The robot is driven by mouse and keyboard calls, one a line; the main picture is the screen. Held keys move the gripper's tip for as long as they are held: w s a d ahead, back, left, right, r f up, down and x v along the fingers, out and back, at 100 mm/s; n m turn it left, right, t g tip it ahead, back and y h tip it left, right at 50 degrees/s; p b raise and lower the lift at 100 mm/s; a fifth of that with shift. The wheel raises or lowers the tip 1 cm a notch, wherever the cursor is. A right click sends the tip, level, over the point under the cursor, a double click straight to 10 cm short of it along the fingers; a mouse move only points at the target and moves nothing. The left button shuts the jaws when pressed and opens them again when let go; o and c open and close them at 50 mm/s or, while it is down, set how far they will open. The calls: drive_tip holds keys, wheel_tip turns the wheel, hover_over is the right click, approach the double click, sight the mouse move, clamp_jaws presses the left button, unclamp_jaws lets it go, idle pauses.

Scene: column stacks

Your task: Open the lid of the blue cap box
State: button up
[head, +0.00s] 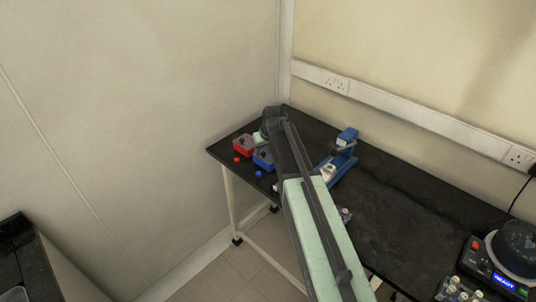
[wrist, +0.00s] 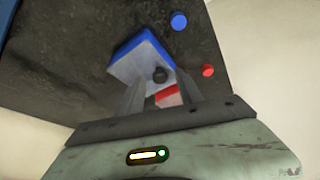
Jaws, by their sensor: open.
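The blue cap box (head: 263,158) stands near the far left end of the black bench in the head view, partly hidden by my arm. In the wrist view the blue cap box (wrist: 143,58) shows blue and pale faces, with a dark round knob (wrist: 160,75) on it. My gripper (wrist: 161,78) is open, with its two fingers on either side of the knob. I cannot tell whether they touch it. In the head view my gripper (head: 267,138) is down by the boxes and mostly hidden.
A red box (head: 242,146) stands just left of the blue one. A loose blue cap (head: 258,174) and a red cap (head: 237,160) lie near the bench's front edge. A blue device (head: 344,151) stands to the right. The bench middle is mostly clear.

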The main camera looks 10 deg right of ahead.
drive_tip(key=shift+r, duration=0.1)
drive_tip(key=shift+c, duration=0.3)
clamp_jaws()
idle(0.9)
